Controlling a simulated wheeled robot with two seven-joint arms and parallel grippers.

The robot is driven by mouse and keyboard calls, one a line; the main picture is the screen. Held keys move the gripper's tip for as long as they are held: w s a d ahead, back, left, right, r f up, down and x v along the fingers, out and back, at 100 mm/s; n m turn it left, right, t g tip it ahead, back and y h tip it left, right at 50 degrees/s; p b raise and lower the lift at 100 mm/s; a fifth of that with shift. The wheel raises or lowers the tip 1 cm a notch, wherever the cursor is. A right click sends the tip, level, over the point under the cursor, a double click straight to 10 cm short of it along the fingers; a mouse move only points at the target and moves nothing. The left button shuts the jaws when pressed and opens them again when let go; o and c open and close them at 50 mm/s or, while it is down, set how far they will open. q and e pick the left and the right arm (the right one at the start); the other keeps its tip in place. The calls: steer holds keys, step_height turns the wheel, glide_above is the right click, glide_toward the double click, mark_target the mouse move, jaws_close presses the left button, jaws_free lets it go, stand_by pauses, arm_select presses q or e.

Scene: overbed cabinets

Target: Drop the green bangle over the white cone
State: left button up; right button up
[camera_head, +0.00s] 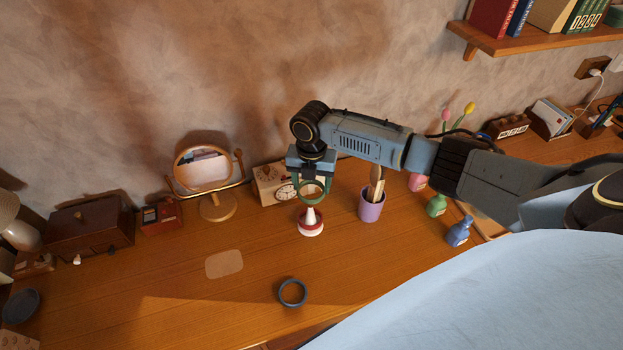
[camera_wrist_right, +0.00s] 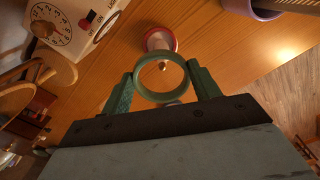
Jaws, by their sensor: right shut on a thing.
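The green bangle (camera_head: 312,203) is held in my right gripper (camera_head: 313,184), whose two fingers close on opposite sides of it. In the right wrist view the bangle (camera_wrist_right: 160,98) sits between the fingertips of the gripper (camera_wrist_right: 160,82). The white cone (camera_head: 310,217) stands upright on a red and white base on the desk, just below the bangle in the head view. In the right wrist view the cone's tip (camera_wrist_right: 162,65) shows through the bangle's opening, and its base (camera_wrist_right: 160,38) shows beyond the rim. The bangle appears above the cone, not around it. My left gripper is out of view.
A purple cup (camera_head: 371,208) with wooden tools stands right of the cone. A clock box (camera_head: 275,184) and a round mirror (camera_head: 204,170) stand behind and left. A dark ring (camera_head: 292,292) lies in front. The desk around a pale mat (camera_head: 224,264) is clear.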

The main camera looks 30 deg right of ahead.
steer(key=shift+f+b, duration=1.85)
steer(key=shift+f, duration=1.35)
steer(key=o, duration=1)
steer(key=shift+o, duration=0.2)
steer(key=shift+r, duration=0.15)
step_height(320, 180, up, 8)
steer(key=p, duration=0.7)
steer(key=shift+p, duration=0.35)
steer(key=shift+f, duration=0.2)
